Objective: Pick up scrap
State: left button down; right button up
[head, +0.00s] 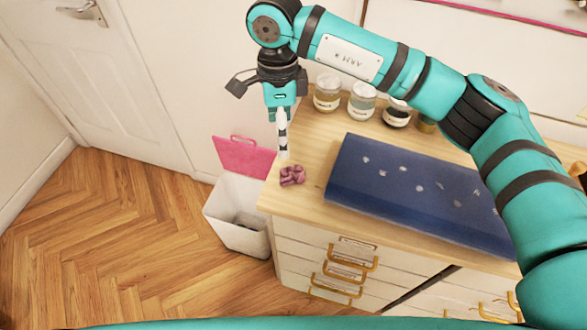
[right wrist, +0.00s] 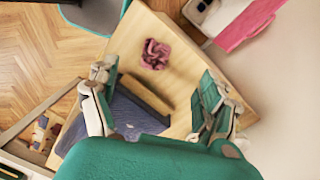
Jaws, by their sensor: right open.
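The scrap (head: 292,176), a small crumpled pink-purple piece of cloth, lies on the wooden counter top near its left front corner. It also shows in the right wrist view (right wrist: 155,54), beyond my fingertips and apart from them. My right gripper (head: 283,152) points down above the counter, just behind and slightly left of the scrap in the head view. In the right wrist view its two fingers (right wrist: 156,76) are spread wide with nothing between them. My left gripper is in neither view.
A dark blue cloth-covered board (head: 400,185) lies right of the scrap. Several jars (head: 327,92) stand along the back. A white bin (head: 238,213) with its pink lid (head: 243,157) raised stands on the floor left of the counter. A white door (head: 120,85) is at left.

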jog(key=p, duration=0.1)
send_over(287, 173)
jog(key=w, duration=0.1)
jog(key=f, duration=0.5)
jog(key=shift+w+a+f, duration=0.1)
jog(key=shift+a+f, duration=0.05)
jog(key=shift+a, duration=0.2)
jog(key=shift+f+p, duration=0.3)
jog(key=shift+f, duration=0.55)
jog(key=f, duration=0.1)
jog(key=f+p, duration=0.1)
jog(key=s+f, duration=0.1)
jog(key=shift+d+f+p, duration=0.25)
jog(key=shift+d+p, duration=0.1)
jog(key=shift+p, duration=0.05)
jog(key=shift+f, duration=0.7)
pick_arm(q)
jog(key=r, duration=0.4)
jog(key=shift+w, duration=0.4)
pick_arm(e)
jog(key=c, duration=0.8)
